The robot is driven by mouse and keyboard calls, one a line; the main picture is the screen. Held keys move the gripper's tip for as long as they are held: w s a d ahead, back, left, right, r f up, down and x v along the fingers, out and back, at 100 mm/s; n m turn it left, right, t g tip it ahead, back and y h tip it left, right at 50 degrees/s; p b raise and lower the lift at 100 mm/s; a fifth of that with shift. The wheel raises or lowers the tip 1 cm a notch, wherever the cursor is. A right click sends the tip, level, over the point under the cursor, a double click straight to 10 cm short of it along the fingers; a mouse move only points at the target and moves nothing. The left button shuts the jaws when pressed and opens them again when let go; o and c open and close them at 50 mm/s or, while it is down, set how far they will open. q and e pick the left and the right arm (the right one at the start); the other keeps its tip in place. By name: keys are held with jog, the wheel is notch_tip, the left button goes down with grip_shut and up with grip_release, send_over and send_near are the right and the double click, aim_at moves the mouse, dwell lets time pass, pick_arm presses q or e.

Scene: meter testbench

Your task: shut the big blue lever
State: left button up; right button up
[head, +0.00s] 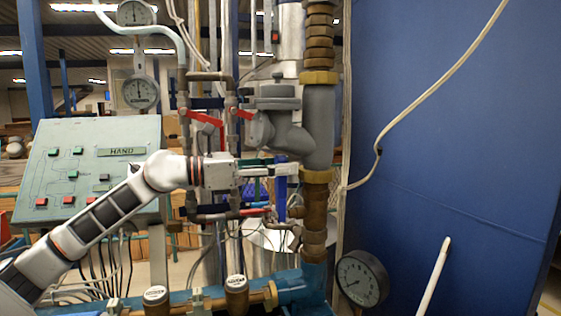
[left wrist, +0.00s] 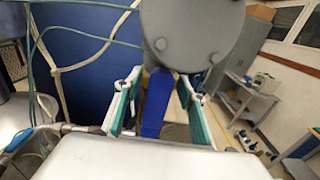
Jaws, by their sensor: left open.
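The big blue lever (head: 281,198) hangs down beside the brass and grey vertical pipe in the head view. In the left wrist view the blue lever (left wrist: 155,104) stands between my two finger pads, with a visible gap on the right side. My left gripper (head: 284,168) reaches in from the left at the upper part of the lever. Its teal-padded fingers (left wrist: 160,88) are open around the lever. The grip body and fingers hide part of the lever and its joint to the pipe. My right gripper is not in view.
Red valve levers (head: 205,118) sit on thin pipes behind my arm, and another red handle (head: 255,211) is just below the gripper. A round gauge (head: 361,279) is at lower right. A sloped control panel (head: 88,170) stands left. A blue wall panel (head: 460,130) fills the right.

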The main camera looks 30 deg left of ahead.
pick_arm(q)
grip_shut()
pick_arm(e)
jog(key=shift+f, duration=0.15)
